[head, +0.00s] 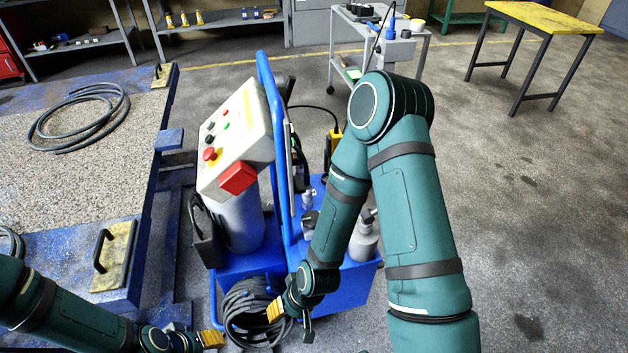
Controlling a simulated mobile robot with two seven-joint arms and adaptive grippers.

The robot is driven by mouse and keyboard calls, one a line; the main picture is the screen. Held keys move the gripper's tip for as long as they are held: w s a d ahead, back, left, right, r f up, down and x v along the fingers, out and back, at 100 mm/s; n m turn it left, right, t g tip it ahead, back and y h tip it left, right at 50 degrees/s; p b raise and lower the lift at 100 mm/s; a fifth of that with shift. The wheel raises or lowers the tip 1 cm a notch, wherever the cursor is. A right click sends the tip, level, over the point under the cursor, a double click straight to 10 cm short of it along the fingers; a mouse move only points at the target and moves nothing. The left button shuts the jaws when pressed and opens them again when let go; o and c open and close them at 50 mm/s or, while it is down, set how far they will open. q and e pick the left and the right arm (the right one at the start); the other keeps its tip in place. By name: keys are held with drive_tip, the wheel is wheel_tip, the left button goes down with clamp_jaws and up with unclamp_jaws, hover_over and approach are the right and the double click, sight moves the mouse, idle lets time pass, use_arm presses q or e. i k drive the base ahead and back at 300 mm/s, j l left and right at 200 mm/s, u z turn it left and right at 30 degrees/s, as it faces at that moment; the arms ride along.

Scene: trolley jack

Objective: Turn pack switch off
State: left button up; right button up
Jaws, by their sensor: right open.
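A pale control box (238,135) stands on the blue trolley, tilted, facing left. Its face carries a red mushroom button (209,154) on a yellow plate, a few small black, red and green controls, and a red block (238,178) at its lower right corner. I cannot tell which of these is the pack switch or how it is set. My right gripper (291,318) is open and empty, low in front of the trolley by the coiled hose, well below the box. My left gripper (200,342) is at the bottom edge, partly cut off; its jaw opening is unclear.
The blue trolley (347,287) has an upright frame (272,100) beside the box. A coiled hose (245,312) hangs at its front. A blue-edged platform (150,215) stands close on the left. Open floor lies to the right.

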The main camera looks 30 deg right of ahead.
sight(300, 186)
drive_tip(key=l, duration=1.4)
